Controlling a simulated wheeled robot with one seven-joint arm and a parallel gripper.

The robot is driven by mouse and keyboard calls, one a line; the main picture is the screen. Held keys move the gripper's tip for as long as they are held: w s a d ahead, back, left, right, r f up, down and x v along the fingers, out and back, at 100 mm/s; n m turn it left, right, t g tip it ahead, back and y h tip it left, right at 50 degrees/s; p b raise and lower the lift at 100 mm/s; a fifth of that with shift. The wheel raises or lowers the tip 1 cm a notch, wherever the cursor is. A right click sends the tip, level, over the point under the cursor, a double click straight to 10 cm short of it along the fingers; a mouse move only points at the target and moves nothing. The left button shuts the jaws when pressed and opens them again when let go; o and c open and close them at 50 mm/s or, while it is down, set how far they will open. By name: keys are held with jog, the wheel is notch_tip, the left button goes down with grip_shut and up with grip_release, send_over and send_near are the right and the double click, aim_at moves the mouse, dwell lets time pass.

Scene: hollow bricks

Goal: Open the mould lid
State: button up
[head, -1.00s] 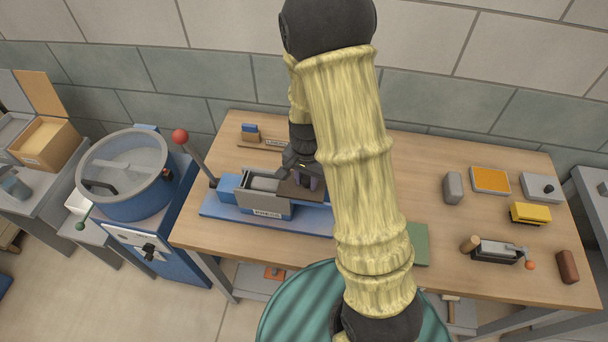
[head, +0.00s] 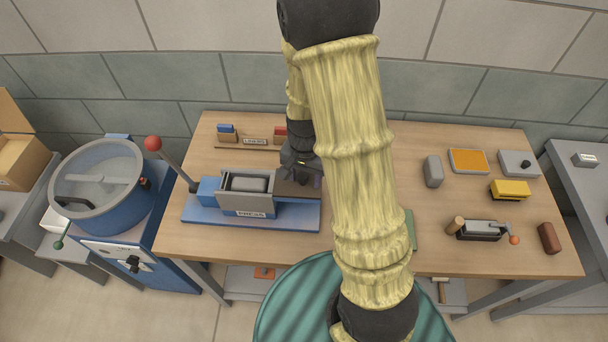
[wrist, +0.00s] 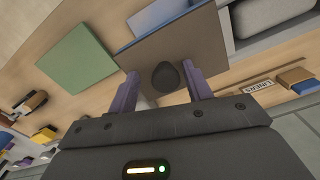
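The press (head: 250,222) stands on the workbench with its grey mould box (head: 250,196) uncovered from above, and a grey block (head: 247,185) shows inside. The mould lid (head: 297,188), a flat dark brown plate, lies to the right of the box opening. In the wrist view the lid (wrist: 205,35) has a dark round knob (wrist: 165,76). My gripper (wrist: 162,80) has its two purple fingers apart, one on each side of the knob, with visible gaps. In the head view my gripper (head: 305,178) is above the lid, partly hidden by my arm.
A lever with a red ball (head: 153,144) rises at the press's left. A liner rack (head: 255,142) stands behind it. A green mat (wrist: 77,57) lies to the right of the press. A grey block, trays and tools occupy the bench's right side. A blue mixer (head: 110,195) stands left.

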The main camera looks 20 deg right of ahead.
aim_at(304, 176)
jog(key=shift+a, duration=0.2)
notch_tip(304, 176, up, 17)
jog(key=b, duration=0.1)
jog(key=shift+r, duration=0.2)
jog(key=shift+d, duration=0.1)
dwell(0.5)
jog(key=s+f+n+t, duration=0.2)
jog(key=s+f+n, duration=0.4)
jog(key=s+n, duration=0.1)
jog(key=shift+s+a+f+t, duration=0.25)
jog(key=shift+f+t, duration=0.05)
jog(key=shift+f, duration=0.1)
